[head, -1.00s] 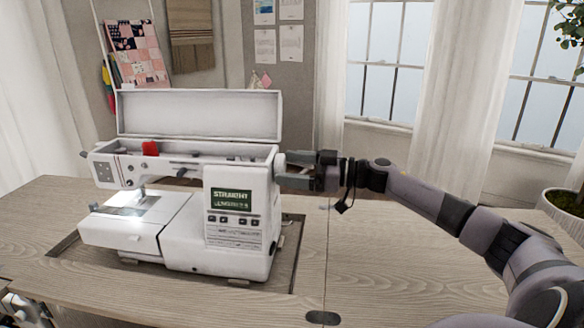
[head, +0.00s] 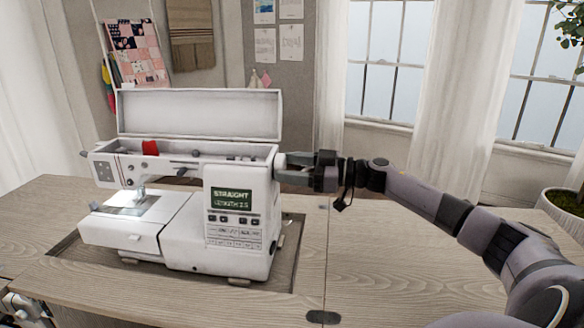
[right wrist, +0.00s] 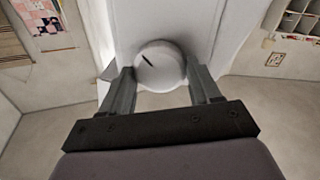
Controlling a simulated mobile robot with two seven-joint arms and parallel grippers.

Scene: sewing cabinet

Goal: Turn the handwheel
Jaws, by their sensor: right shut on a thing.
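The white handwheel (head: 281,161) sits on the right side of the white sewing machine (head: 190,240). In the right wrist view the handwheel (right wrist: 158,66) is a round white knob with a short dark slanted mark on its face. My right gripper (head: 292,172) reaches it from the right, with one finger (right wrist: 118,95) on each side of the knob, and is shut on it. The fingers hide part of the knob's rim in the head view.
The machine's long lid (head: 200,115) stands open, with a red spool (head: 149,147) inside. The machine sits in a recess in the wooden table (head: 400,260). The tabletop to the right is clear under my arm. A potted plant (head: 565,200) stands far right.

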